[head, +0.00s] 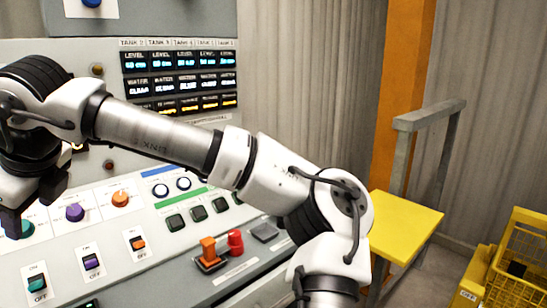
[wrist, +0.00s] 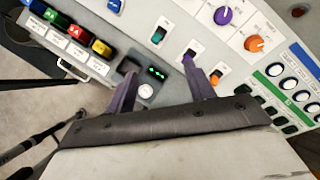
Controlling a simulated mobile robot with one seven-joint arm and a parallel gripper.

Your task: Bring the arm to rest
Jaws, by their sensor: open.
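My arm reaches across the head view from the lower right to the left edge, bent at the elbow. My gripper (head: 35,207) is at the far left of the head view, in front of the grey control panel (head: 140,275). In the wrist view my gripper (wrist: 159,68) shows two dark purple fingers spread apart with nothing between them. Beyond the fingers lie the panel's rocker switches and a small box with green lights (wrist: 157,72). I cannot tell how far the fingertips are from the panel. The arm hides part of the panel's middle.
The panel has a purple knob (head: 75,212), an orange knob (head: 120,198), an orange lever (head: 208,250) and a red button (head: 236,241). Tank displays (head: 180,80) are above. A yellow-topped stand (head: 408,220) and yellow basket (head: 520,262) are at the right.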

